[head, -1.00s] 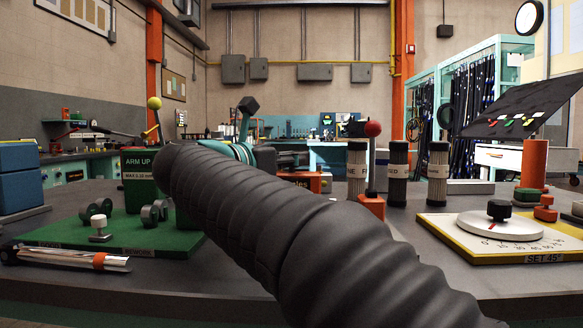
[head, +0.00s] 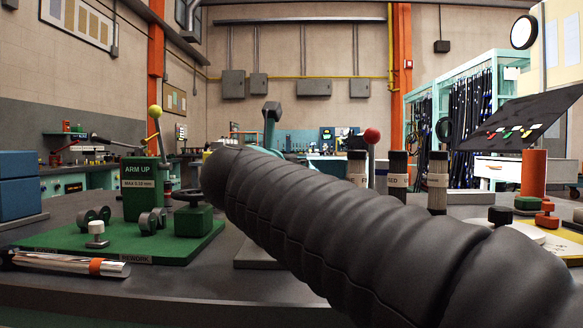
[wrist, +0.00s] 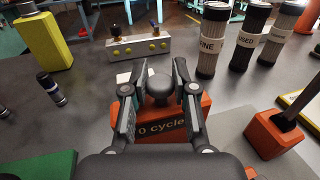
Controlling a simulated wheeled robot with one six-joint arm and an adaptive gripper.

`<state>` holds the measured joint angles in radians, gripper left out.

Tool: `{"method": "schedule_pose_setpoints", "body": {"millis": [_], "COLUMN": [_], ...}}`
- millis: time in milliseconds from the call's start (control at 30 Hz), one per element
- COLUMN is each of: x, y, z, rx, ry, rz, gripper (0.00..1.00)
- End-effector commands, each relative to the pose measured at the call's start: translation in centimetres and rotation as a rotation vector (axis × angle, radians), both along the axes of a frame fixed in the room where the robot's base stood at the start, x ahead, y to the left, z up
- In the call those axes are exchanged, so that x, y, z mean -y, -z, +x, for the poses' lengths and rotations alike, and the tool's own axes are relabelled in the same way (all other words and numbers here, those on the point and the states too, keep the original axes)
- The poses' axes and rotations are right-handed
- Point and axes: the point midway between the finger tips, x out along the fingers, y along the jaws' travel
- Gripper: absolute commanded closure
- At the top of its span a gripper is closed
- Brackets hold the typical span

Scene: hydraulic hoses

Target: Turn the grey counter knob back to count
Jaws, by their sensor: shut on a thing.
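The grey counter knob (wrist: 158,90) is a dark, rounded knob on top of an orange counter box (wrist: 172,128). The wrist view shows the box front with lettering that reads "0 cycle", partly covered by my fingers. My gripper (wrist: 158,78) has one finger on each side of the knob and is shut on it. In the head view my thick black arm sleeve hides the gripper, the knob and the counter box.
Several filter cylinders (wrist: 207,42) stand behind, right of the box. An orange block with a lever (wrist: 272,133) is close on the right. A green board (head: 165,245) lies left in the head view.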

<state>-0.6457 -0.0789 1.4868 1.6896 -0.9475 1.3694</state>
Motion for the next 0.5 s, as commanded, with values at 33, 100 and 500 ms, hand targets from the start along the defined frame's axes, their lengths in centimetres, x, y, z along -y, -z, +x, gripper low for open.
{"method": "schedule_pose_setpoints", "body": {"millis": [33,100,500], "x": [-0.01,-0.02,-0.01], "y": [-0.04,-0.04,-0.03], "z": [0.01,0.02,0.01], "rx": [0.001,0.001,0.001], "ry": [0.000,0.000,0.001], "rz": [0.000,0.000,0.000], "gripper": [1.00,1.00,0.47]}}
